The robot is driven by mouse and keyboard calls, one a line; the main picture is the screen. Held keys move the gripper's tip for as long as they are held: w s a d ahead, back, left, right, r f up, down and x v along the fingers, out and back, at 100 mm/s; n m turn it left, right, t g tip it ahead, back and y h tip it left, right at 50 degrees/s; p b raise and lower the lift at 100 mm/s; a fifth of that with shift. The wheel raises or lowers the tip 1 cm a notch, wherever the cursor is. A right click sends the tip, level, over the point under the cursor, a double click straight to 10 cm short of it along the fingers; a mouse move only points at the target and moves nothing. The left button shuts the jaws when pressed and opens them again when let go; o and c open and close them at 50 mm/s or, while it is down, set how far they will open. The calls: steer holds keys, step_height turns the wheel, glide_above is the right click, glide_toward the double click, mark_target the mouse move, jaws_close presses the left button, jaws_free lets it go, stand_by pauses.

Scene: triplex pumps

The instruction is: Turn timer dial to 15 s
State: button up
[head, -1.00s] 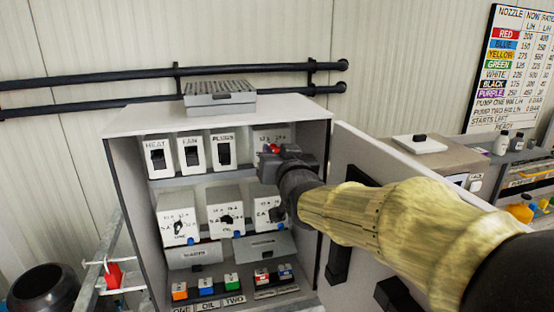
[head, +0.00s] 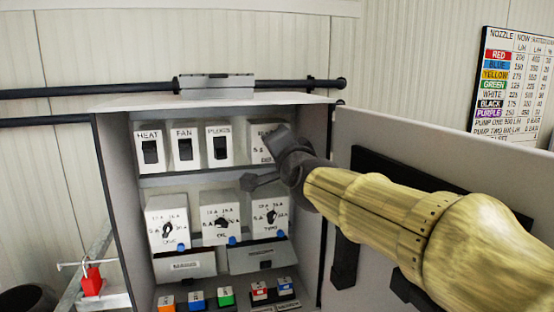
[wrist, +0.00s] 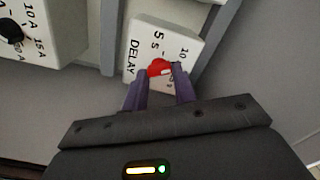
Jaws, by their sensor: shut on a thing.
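The timer is a white box marked DELAY, with 5 s and 10 s marks in the wrist view (wrist: 137,45). In the head view the timer box (head: 257,157) is the rightmost on the cabinet's top shelf, partly behind my gripper. Its red dial (wrist: 158,67) sits between my two purple fingertips. My gripper (wrist: 161,75) is shut on this dial. The 15 s mark and the dial's exact pointing are hidden by the fingers. In the head view the dark gripper (head: 280,147) covers the dial.
The open grey cabinet (head: 113,190) holds HEAT (head: 149,150), FAN (head: 184,148) and another switch (head: 219,147) on the top shelf. Black-knobbed dial boxes (head: 219,217) stand below, over coloured buttons (head: 196,299). The open door (head: 420,150) is behind my arm on the right.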

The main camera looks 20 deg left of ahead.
steer(key=m+b, duration=0.1)
steer(key=m, duration=0.3)
steer(key=m+b, duration=0.1)
steer(key=m, duration=0.2)
steer(key=m+b, duration=0.1)
steer(key=m, duration=0.3)
steer(key=shift+f+m, duration=0.3)
steer(key=shift+f, duration=0.05)
stand_by(0.3)
steer(key=o, duration=1)
steer(key=shift+r, duration=0.1)
